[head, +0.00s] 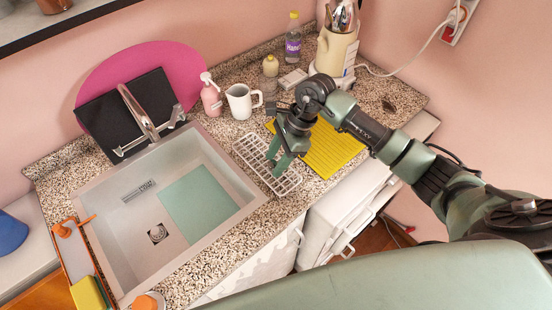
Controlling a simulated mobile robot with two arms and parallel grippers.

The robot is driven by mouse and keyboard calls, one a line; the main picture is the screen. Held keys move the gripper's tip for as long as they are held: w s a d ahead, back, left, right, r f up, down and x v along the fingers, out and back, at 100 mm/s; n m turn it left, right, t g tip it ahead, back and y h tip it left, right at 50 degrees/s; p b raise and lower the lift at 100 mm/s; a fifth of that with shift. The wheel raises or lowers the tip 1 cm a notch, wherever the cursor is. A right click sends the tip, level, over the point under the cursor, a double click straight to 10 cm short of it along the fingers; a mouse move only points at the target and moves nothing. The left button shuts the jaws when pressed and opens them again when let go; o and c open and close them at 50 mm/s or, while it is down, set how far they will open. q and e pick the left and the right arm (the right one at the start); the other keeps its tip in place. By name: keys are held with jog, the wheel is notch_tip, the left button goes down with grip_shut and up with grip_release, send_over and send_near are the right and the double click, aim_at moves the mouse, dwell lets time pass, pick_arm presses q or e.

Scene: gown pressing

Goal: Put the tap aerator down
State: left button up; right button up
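My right gripper (278,163) points down over the white wire rack (291,184) on the counter, just right of the sink. Its green fingers are seen from above and at an angle. I cannot tell whether they are shut on something, and I cannot make out a tap aerator between or below them. The tap (140,112) stands at the back of the sink (150,205). My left gripper is not in view.
A yellow ribbed mat (335,148) lies right of the rack. A white jug (240,101), a pink spray bottle (210,96) and a cream appliance (334,50) stand behind. A small dark item (388,105) lies at the right. The speckled counter (225,245) in front is clear.

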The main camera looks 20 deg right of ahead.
jog(key=shift+r, duration=0.2)
jog(key=shift+d+r, duration=0.2)
jog(key=shift+r, duration=0.05)
jog(key=b+v, duration=0.4)
jog(key=v, duration=0.7)
jog(key=shift+r, duration=0.2)
jog(key=shift+s+a+f, duration=0.1)
